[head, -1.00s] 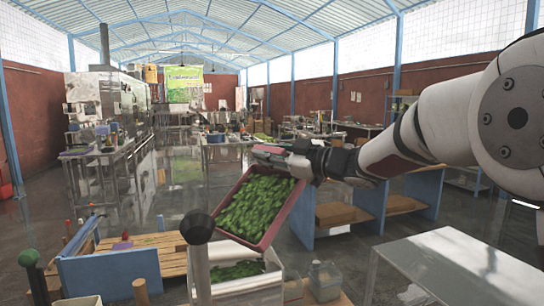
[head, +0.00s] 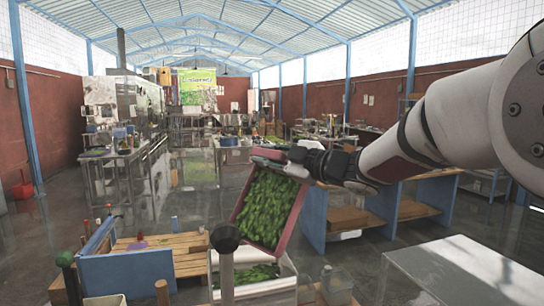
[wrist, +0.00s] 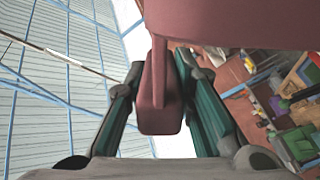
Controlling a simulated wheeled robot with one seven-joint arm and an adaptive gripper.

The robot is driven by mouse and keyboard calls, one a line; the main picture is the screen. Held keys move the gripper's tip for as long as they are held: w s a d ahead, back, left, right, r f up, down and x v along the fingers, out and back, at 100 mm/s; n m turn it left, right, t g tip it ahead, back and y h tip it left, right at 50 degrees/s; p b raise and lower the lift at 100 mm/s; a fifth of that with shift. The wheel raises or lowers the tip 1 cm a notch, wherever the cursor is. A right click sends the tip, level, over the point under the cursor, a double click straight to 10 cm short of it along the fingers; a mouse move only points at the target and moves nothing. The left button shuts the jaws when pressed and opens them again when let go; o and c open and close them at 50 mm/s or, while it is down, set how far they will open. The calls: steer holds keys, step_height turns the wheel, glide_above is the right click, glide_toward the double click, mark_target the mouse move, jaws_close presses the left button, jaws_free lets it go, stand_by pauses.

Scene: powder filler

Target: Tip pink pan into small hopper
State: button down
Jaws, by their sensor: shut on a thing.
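The pink pan (head: 294,222) is tilted steeply in the head view, with green leaves (head: 266,210) spread over its inside. My gripper (head: 290,160) holds it at its upper edge. In the wrist view my gripper (wrist: 160,105) is shut on the pan's pink handle (wrist: 160,112), and the pan's underside (wrist: 230,22) fills the top. Below the pan's lower edge stands a pale open box (head: 282,291), which looks like the small hopper, with green leaves inside. The pan's low edge is over it; whether they touch I cannot tell.
A dark-knobbed post (head: 226,250) stands in front of the box. A clear container (head: 336,284) is at its right. A wooden pallet (head: 165,252) with a blue panel (head: 128,274) is left. A pale table (head: 450,265) is at front right.

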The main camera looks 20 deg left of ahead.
steer(key=s+a+n+p, duration=0.1)
steer(key=s+a+n, duration=0.1)
steer(key=s, duration=0.4)
steer(key=s+a+f+n+p, duration=0.1)
steer(key=s+a+n, duration=0.2)
steer(key=s+n, duration=0.2)
steer(key=shift+s+a, duration=0.2)
steer(key=shift+s, duration=0.15)
stand_by(0.6)
steer(key=shift+f, duration=0.1)
step_height(320, 180, up, 8)
steer(key=shift+p, duration=0.3)
stand_by(0.3)
